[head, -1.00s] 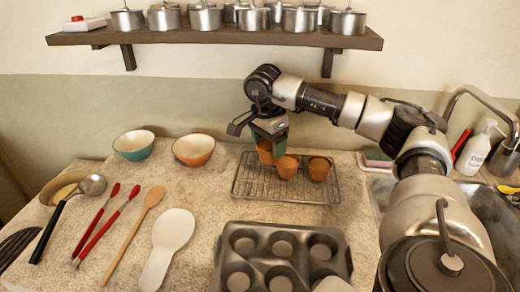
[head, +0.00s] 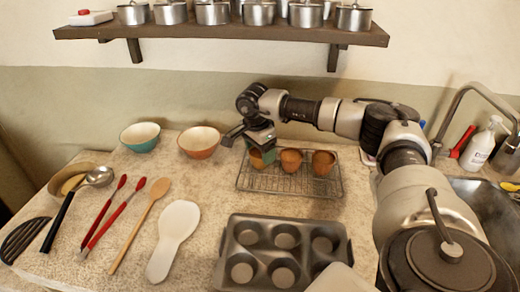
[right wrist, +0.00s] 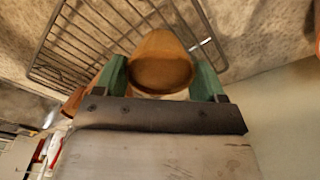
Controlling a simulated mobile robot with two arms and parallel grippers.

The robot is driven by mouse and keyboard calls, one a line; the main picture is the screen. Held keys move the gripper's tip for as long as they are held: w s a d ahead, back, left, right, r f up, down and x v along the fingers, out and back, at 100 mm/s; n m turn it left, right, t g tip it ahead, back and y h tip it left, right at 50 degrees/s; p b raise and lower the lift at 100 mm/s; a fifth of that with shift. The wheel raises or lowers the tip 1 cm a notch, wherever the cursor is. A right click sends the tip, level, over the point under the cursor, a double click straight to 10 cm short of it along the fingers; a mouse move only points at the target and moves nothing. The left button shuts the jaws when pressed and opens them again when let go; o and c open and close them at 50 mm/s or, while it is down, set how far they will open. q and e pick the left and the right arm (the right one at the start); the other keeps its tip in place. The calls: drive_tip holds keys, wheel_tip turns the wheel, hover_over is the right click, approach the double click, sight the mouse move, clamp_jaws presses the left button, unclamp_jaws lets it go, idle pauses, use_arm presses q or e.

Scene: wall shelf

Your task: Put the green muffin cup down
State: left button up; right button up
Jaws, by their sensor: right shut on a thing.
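My right gripper (head: 262,147) is over the back left part of the wire cooling rack (head: 245,187). Its green fingers are shut on an orange-brown muffin cup (head: 257,160); I see no green cup, only green on the fingers. In the right wrist view the held cup (right wrist: 160,62) sits between the two fingers (right wrist: 160,80), with rack wires behind it. The cup is low at the rack; I cannot tell whether it touches the wires. Two more orange-brown cups (head: 291,160) (head: 323,163) stand on the rack to its right. My left gripper is out of view.
A dark muffin tin (head: 230,262) lies in front of the rack. A green bowl (head: 140,137) and an orange bowl (head: 199,142) stand to the left, with several utensils before them. A shelf (head: 220,34) with metal pots hangs above. A sink (head: 480,195) is at right.

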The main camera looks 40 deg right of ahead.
sight(257, 153)
drive_tip(key=o, duration=0.9)
drive_tip(key=shift+f, duration=0.1)
drive_tip(key=r, duration=0.5)
drive_tip(key=a+r, duration=0.1)
drive_tip(key=r, duration=0.1)
drive_tip(key=shift+r+b, duration=0.35)
drive_tip(key=shift+r, duration=0.05)
